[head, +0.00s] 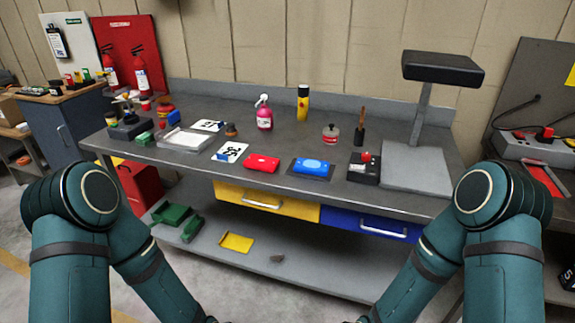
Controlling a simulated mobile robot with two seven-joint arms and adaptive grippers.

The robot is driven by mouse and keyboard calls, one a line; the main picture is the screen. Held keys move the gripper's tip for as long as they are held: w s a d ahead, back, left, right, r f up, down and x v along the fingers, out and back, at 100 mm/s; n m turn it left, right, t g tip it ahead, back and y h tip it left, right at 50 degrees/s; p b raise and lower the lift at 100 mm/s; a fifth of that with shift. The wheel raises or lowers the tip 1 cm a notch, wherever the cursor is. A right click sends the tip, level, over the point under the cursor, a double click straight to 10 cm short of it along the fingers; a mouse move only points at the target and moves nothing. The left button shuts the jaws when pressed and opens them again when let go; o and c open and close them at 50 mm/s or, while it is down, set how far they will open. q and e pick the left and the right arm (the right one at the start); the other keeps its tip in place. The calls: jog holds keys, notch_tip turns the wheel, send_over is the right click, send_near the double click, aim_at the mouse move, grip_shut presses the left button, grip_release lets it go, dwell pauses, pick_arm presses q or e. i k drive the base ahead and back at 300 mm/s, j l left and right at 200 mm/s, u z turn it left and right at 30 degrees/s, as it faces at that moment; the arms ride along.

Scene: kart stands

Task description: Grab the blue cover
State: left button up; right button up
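A blue cover (313,167), a flat rounded piece with a light mark on top, lies on a dark mat near the front edge of the grey workbench (345,202). A similar red piece (262,163) lies just left of it. My two teal arms come in from the left and right, and their lower parts run out of the bottom of the picture. Neither gripper is in view, and nothing of mine touches the blue cover.
A black box with a red knob (364,168) stands right of the cover, beside a grey stand (417,170) with a black top. Behind are a pink spray bottle (264,114) and a yellow can (303,103). Yellow (290,208) and blue (350,221) drawers hang below the bench front.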

aim_at(313, 167)
jog(key=j+z, duration=0.1)
jog(key=z, duration=0.3)
jog(key=i+j+z, duration=0.1)
jog(key=z, duration=0.35)
jog(key=j+z, duration=0.15)
jog(key=z, duration=0.25)
jog(key=j+z, duration=0.1)
jog(key=z, duration=0.3)
jog(key=j+z, duration=0.3)
jog(key=j, duration=0.2)
jog(key=j+z, duration=0.25)
jog(key=j, duration=0.2)
jog(key=k, duration=0.05)
